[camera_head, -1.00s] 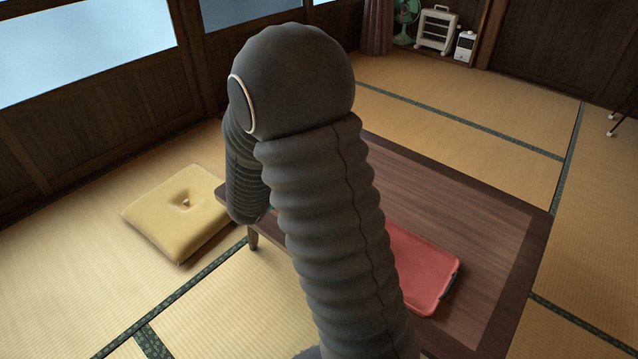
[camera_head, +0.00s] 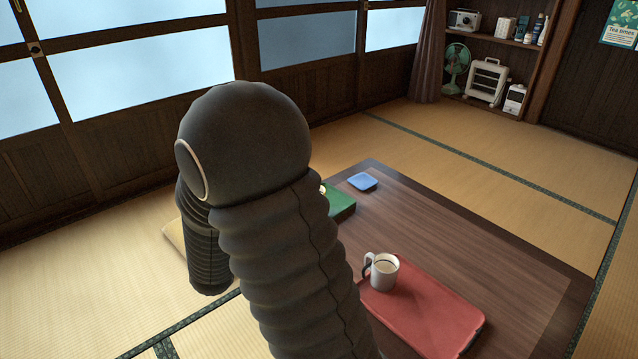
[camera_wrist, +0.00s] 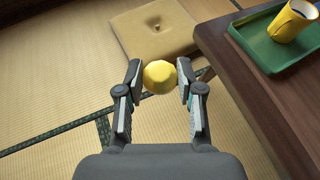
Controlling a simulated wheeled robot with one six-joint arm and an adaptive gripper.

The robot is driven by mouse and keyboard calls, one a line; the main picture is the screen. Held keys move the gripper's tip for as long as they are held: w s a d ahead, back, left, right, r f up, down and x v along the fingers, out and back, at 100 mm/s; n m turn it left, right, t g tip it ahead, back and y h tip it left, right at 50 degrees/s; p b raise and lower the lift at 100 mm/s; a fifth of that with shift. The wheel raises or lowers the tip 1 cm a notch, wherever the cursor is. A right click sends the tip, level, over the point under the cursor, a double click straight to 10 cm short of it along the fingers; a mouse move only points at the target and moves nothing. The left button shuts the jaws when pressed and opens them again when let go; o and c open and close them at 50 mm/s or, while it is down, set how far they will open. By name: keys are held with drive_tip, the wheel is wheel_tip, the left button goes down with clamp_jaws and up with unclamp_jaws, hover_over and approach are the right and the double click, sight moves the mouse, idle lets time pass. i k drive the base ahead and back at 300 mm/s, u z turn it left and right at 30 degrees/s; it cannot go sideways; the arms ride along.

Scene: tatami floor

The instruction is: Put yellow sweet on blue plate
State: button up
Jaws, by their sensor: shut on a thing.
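The yellow sweet (camera_wrist: 160,76) is a small faceted lump. In the wrist view my gripper (camera_wrist: 158,84) is shut on it, with one finger on each side. The sweet is held above the tatami beside the table's edge. The blue plate (camera_head: 362,181) is a small square dish on the far part of the table in the head view. It is well apart from my gripper. In the head view my arm hides my gripper and the sweet.
The low wooden table (camera_head: 470,230) holds a red tray (camera_head: 425,310) with a white mug (camera_head: 382,271). A green tray (camera_head: 341,203) with a yellow cup (camera_wrist: 292,20) sits near the blue plate. A yellow cushion (camera_wrist: 155,28) lies on the floor beside the table.

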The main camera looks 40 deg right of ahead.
sight(363, 181)
drive_tip(key=u, duration=0.8)
drive_tip(key=i, duration=1.3)
drive_tip(key=z, duration=2.5)
